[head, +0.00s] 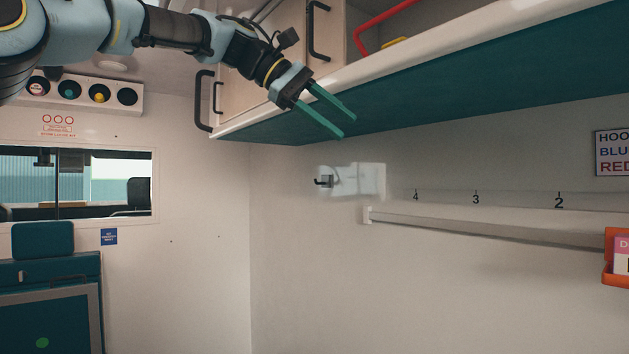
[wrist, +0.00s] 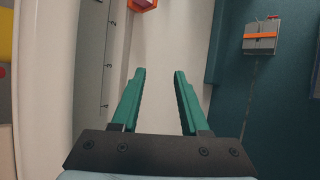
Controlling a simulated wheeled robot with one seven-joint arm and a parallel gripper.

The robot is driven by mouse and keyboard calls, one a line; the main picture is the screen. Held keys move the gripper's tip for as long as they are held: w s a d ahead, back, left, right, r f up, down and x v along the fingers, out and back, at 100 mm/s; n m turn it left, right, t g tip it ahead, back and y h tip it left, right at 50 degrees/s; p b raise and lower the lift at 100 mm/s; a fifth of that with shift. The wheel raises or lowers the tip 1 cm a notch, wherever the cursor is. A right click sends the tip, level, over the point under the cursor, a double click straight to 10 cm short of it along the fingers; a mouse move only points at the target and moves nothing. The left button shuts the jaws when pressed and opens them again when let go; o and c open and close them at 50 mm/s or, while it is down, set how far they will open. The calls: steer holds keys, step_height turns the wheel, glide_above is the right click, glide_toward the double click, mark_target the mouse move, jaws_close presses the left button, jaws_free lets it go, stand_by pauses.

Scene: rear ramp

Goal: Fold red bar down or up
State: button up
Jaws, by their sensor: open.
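A red bar (head: 388,20) shows at the top of the head view, in the open overhead cabinet above the teal underside. It slopes up to the right and bends down at its left end; the top edge of the picture cuts it off. I cannot tell whether it is folded up or down. My gripper (head: 347,127) is open and empty, in front of the cabinet's lower edge, below and left of the bar and apart from it. Its green fingers also show spread in the wrist view (wrist: 160,72), with nothing between them. The bar is not clearly seen there.
The overhead cabinet (head: 480,90) juts out, with black handles (head: 204,101) at its left. A grey box with an orange strap (wrist: 261,38) shows in the wrist view.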

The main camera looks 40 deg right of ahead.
steer(key=w+f+t, duration=0.1)
steer(key=w+f, duration=0.1)
steer(key=f, duration=0.3)
steer(key=w+f+t+y, duration=0.1)
steer(key=w+f, duration=0.2)
steer(key=f, duration=0.2)
steer(key=shift+w+a+f+n+t, duration=0.2)
steer(key=shift+w+n+t, duration=0.1)
steer(key=shift+w+n, duration=0.1)
steer(key=shift+s, duration=0.1)
